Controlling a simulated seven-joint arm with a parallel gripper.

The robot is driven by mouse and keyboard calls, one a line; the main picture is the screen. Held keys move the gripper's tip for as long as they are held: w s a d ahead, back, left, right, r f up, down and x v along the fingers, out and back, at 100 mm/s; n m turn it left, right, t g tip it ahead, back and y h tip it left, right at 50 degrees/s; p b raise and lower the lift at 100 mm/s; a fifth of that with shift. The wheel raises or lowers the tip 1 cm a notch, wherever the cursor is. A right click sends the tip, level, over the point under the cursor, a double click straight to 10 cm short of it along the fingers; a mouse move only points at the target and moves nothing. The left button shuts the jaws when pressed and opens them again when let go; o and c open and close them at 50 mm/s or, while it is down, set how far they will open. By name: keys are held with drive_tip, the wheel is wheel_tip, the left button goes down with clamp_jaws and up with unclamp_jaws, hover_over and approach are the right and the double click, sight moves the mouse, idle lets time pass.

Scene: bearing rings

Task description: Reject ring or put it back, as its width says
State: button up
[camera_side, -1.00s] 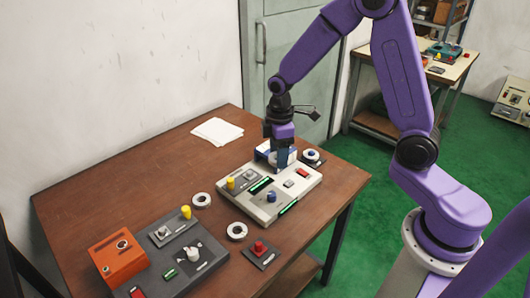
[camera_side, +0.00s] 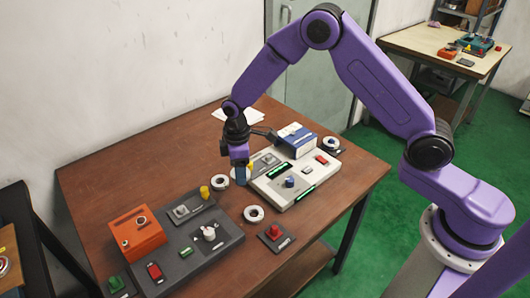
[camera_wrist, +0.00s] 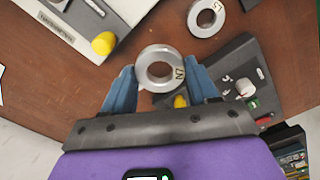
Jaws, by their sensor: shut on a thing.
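My gripper (camera_side: 240,172) is shut on a grey metal ring (camera_wrist: 160,49), held raised between the blue fingertips in the wrist view (camera_wrist: 163,82). The ring has a small dark marking on its face, too small to read surely. In the side view it is mostly hidden by the fingers, near the left edge of the light grey panel (camera_side: 262,187).
A blue-and-white box (camera_side: 297,142) stands behind the light panel, with a ring-like part on a dark base (camera_side: 331,144) beside it. A dark panel (camera_side: 190,243), an orange box (camera_side: 137,231) and a red-knobbed base (camera_side: 273,232) stand in front.

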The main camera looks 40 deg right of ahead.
sight(236, 200)
drive_tip(key=shift+w+a+f, duration=0.2)
drive_tip(key=shift+a+f, duration=0.25)
drive_tip(key=shift+a, duration=0.05)
drive_tip(key=shift+w+a+f, duration=0.15)
drive_tip(key=shift+a+f, duration=0.25)
drive_tip(key=shift+a, duration=0.05)
drive_tip(key=shift+f, duration=1.8)
drive_tip(key=shift+f, duration=1.75)
idle(0.3)
drive_tip(key=o, duration=1.4)
drive_tip(key=shift+r, duration=0.1)
drive_tip(key=shift+r, duration=3.65)
